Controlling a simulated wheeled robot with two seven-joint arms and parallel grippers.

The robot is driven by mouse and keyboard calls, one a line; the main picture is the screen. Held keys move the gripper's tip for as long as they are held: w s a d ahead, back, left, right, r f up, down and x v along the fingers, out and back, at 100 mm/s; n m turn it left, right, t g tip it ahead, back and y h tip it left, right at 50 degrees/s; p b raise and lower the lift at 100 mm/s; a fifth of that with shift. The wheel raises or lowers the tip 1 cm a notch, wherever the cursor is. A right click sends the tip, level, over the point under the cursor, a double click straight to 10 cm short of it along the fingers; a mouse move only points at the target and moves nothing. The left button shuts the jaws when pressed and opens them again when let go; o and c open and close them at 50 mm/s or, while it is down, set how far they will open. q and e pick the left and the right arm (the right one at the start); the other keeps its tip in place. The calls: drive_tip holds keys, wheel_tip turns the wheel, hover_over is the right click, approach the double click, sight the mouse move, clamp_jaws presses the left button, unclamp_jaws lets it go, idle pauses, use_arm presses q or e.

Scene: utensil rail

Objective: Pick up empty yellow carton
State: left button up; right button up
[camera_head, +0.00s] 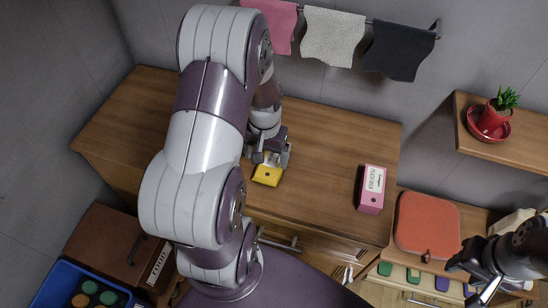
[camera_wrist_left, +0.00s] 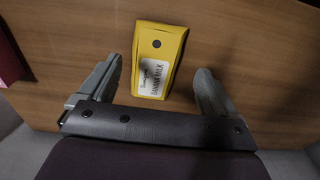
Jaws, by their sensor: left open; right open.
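The yellow carton (camera_head: 267,175) is on the wooden counter (camera_head: 320,145), below my left gripper (camera_head: 272,157). In the left wrist view the yellow carton (camera_wrist_left: 158,60) has a white label reading banana milk and a dark round spot near its far end. Its near part lies between the two spread fingers of my left gripper (camera_wrist_left: 155,95), with a gap on each side. The left gripper is open and empty. My right gripper (camera_head: 473,275) is open at the lower right, far from the carton.
A pink carton (camera_head: 371,189) stands on the counter to the right. A red-orange square item (camera_head: 426,225) lies further right. Cloths (camera_head: 332,37) hang from a rail above. A potted plant (camera_head: 494,117) stands on a shelf. The counter's middle is clear.

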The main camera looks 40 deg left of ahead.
sight(270, 167)
use_arm(q)
drive_tip(key=f, duration=0.3)
drive_tip(key=w+f, duration=0.1)
drive_tip(key=f, duration=0.2)
drive_tip(key=shift+w, duration=0.15)
drive_tip(key=c, duration=1.1)
wheel_tip(270, 167, up, 4)
drive_tip(key=shift+r, duration=0.15)
drive_tip(key=w+d+r, duration=0.1)
drive_tip(key=d+r, duration=0.1)
drive_tip(key=d, duration=0.1)
drive_tip(key=w+d+r, duration=0.2)
drive_tip(key=d, duration=0.2)
drive_tip(key=w+d+r, duration=0.2)
drive_tip(key=d, duration=0.1)
drive_tip(key=shift+d+r+b, duration=0.3)
drive_tip(key=shift+r, duration=0.05)
